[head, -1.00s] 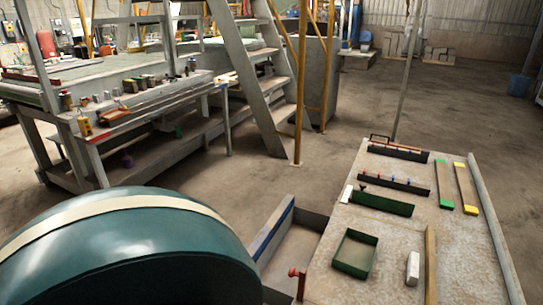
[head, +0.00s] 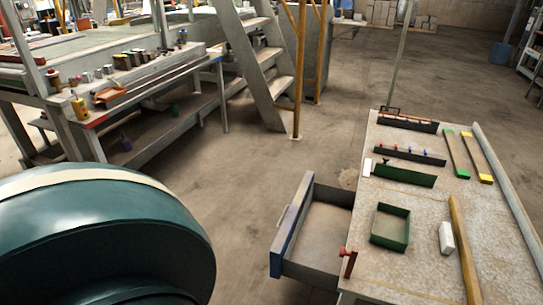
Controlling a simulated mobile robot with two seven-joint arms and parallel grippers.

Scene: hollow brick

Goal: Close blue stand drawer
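The blue stand drawer (head: 325,225) sticks out open from the left side of the stand (head: 400,265), at the lower right of the head view. Its front panel (head: 291,228) is blue with a grey handle on the outside. The inside of the drawer looks empty. A large dark teal rounded part fills the lower left and seems to be part of my own arm. It is left of the drawer and apart from it. Neither of my grippers shows in the head view.
On the stand top are a green open box (head: 390,226), a white block (head: 446,238), a red-handled piece (head: 347,262), dark racks and coloured strips. A workbench (head: 130,90) and metal stairs (head: 248,75) stand behind. Floor left of the drawer is clear.

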